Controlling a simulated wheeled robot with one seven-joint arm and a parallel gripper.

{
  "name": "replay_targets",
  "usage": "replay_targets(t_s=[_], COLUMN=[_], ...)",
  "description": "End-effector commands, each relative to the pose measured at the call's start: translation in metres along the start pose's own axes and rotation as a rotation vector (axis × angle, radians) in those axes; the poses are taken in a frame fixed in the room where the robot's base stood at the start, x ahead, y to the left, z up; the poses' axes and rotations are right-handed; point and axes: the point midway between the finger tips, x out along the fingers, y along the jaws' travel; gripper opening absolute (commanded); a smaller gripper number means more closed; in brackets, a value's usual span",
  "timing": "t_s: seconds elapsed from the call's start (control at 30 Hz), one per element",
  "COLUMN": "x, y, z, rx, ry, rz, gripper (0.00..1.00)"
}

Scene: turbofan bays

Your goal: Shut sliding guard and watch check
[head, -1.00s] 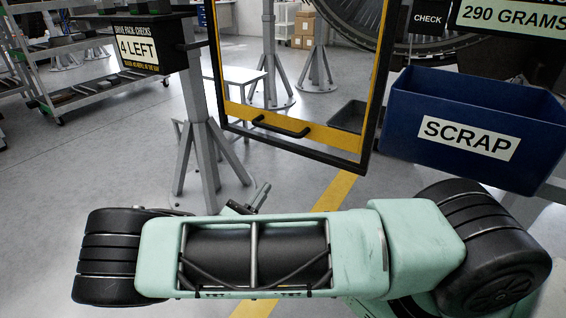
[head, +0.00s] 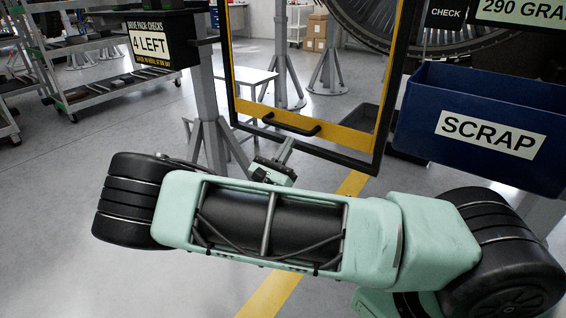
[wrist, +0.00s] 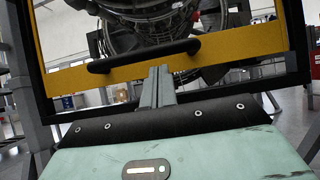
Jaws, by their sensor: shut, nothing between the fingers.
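The sliding guard (head: 352,132) is a clear panel with a black outer frame and a yellow inner border. A black bar handle (head: 291,125) sits on its lower yellow rail, and the handle also shows in the wrist view (wrist: 144,56). My gripper (head: 287,146) is shut and empty, just below the handle in the head view. In the wrist view the shut fingers (wrist: 157,84) point up at the yellow rail, just under the handle's right part. I cannot tell whether they touch it. A black sign (head: 445,13) reading CHECK is at the upper right.
A blue SCRAP bin (head: 440,105) hangs right of the guard. A black box reading 4 LEFT (head: 150,45) is on a grey post at the left. A display reading 290 GRAMS (head: 520,10) is cut off at top right. A shelf cart (head: 100,80) stands at far left.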

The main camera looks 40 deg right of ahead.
Motion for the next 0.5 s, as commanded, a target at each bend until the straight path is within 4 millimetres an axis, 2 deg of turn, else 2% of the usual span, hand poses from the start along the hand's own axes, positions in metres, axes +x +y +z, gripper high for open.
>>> replay_targets(t_s=[0.5], x=[0.0056], y=[0.0001], z=[0.0063], rx=[0.0], ry=[0.0], rz=[0.0], gripper=[0.0])
